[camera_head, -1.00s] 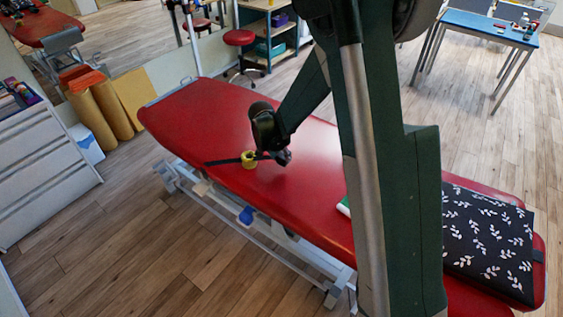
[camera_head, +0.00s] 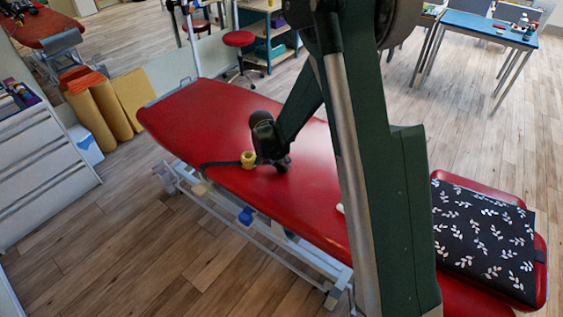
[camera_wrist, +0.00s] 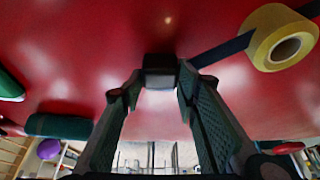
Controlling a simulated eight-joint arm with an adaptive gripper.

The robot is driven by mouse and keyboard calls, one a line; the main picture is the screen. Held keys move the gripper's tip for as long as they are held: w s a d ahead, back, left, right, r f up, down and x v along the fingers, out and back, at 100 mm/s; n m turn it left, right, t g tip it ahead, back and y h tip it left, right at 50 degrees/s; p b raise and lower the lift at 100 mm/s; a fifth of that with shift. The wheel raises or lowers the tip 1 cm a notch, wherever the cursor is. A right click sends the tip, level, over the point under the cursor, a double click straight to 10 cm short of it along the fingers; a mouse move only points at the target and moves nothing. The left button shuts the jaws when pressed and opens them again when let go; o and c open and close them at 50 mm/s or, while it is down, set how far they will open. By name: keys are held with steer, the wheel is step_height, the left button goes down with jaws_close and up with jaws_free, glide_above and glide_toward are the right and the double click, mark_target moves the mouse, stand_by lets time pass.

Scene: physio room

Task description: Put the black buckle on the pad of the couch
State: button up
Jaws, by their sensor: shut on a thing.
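My gripper (camera_head: 283,164) is low over the red pad of the couch (camera_head: 190,115), around its middle. In the wrist view my gripper (camera_wrist: 157,88) is shut on the black buckle (camera_wrist: 160,64), a small dark block between the fingertips. A dark strap (camera_wrist: 222,50) runs from beside the buckle to a yellow roll (camera_wrist: 262,45) at the right. In the head view the strap (camera_head: 215,164) lies left of the yellow roll (camera_head: 248,159). The buckle is hard to make out there. I cannot tell whether the buckle touches the pad.
A black leaf-patterned cushion (camera_head: 485,235) lies at the couch's right end. A small white thing (camera_head: 340,208) is partly hidden behind my arm. In the wrist view a dark green roll (camera_wrist: 58,126) lies at the left.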

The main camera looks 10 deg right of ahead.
steer(key=shift+f, duration=0.15)
steer(key=o, duration=0.9)
steer(key=p+v, duration=0.2)
steer(key=v, duration=1)
stand_by(0.5)
steer(key=shift+d+r, duration=0.1)
steer(key=shift+r, duration=0.15)
